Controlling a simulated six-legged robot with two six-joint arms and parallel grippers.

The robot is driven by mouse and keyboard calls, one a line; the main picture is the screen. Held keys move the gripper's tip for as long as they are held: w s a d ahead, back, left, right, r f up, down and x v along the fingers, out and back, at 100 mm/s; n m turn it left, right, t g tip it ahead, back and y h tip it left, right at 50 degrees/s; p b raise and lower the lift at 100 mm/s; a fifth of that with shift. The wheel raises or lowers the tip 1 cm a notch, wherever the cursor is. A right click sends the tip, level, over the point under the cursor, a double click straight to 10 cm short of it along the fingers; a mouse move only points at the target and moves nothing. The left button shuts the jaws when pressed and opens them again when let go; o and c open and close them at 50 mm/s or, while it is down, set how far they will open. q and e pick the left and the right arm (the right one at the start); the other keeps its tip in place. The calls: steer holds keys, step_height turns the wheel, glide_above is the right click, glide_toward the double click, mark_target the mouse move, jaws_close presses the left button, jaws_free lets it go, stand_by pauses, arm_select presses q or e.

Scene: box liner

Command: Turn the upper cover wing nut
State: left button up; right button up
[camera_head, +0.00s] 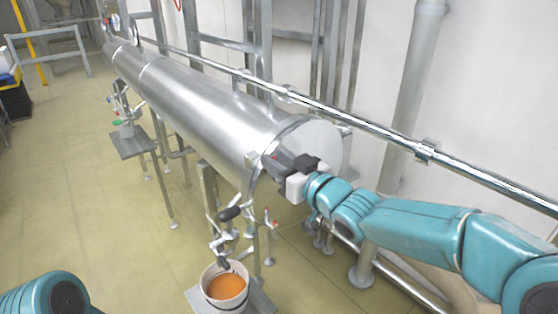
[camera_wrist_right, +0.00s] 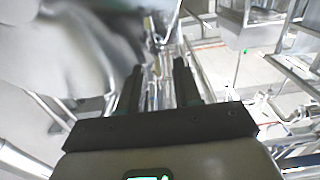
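A long shiny metal cylinder (camera_head: 205,98) lies level along the wall, with a round end cover (camera_head: 322,140) at its near end. My right gripper (camera_head: 274,158) is at the left rim of this near end, close to or touching it. In the right wrist view, the two dark fingers of the right gripper (camera_wrist_right: 157,85) stand apart, with blurred bright metal parts seen between them. I cannot make out the upper wing nut; the gripper may hide it. Only a teal link of my left arm shows at the lower left; its gripper is out of view.
A white bucket (camera_head: 224,287) with orange contents stands on a small stand below a valve with a black handle (camera_head: 230,213). A polished rail (camera_head: 425,150) runs along the wall behind the cylinder.

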jaws_close()
